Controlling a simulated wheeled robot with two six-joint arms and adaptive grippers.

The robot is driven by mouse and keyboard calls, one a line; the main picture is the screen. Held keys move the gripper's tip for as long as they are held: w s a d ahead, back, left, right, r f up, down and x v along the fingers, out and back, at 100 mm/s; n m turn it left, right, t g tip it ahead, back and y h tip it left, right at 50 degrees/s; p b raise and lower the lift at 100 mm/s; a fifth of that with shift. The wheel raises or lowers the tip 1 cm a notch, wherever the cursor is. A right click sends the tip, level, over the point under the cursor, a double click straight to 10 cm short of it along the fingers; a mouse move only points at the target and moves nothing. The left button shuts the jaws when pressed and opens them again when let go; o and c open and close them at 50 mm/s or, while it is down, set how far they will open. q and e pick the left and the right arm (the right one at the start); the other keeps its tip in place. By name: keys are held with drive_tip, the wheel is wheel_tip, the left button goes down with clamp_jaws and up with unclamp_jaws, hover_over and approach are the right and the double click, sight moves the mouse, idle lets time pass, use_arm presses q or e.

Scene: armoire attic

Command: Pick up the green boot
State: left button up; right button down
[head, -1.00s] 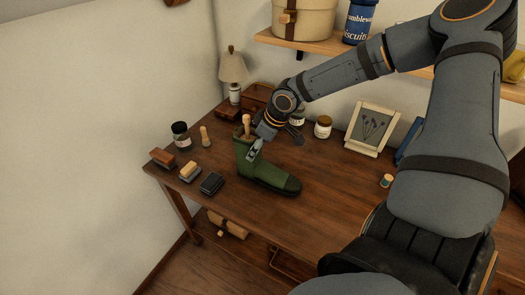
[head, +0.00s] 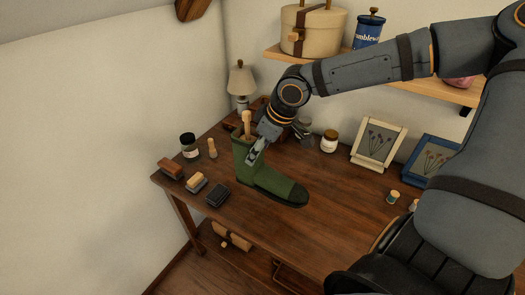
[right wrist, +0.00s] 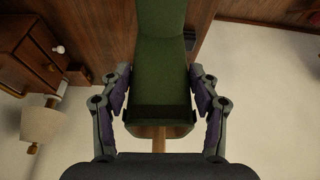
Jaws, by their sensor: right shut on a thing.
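The green boot (head: 262,180) stands on the wooden table with its dark toe toward the lower right. A wooden stick (head: 246,122) rises from its shaft opening. My right gripper (head: 257,152) is shut on the upper shaft. In the right wrist view the green shaft (right wrist: 160,60) fills the space between the fingers of that gripper (right wrist: 160,92), one on each side. I cannot tell whether the sole touches the table. My left gripper is out of view.
On the table (head: 330,225), brushes (head: 197,182) and a dark jar (head: 189,147) stand left of the boot. A lamp (head: 241,80) and another jar (head: 329,141) are behind it. Picture frames (head: 378,145) stand at the right. A shelf (head: 290,52) hangs above.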

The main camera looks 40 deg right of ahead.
drive_tip(key=s+a+r+p, duration=0.2)
drive_tip(key=s+a+r, duration=0.2)
drive_tip(key=a, duration=0.3)
drive_tip(key=shift+s, duration=0.7)
drive_tip(key=shift+a, duration=0.15)
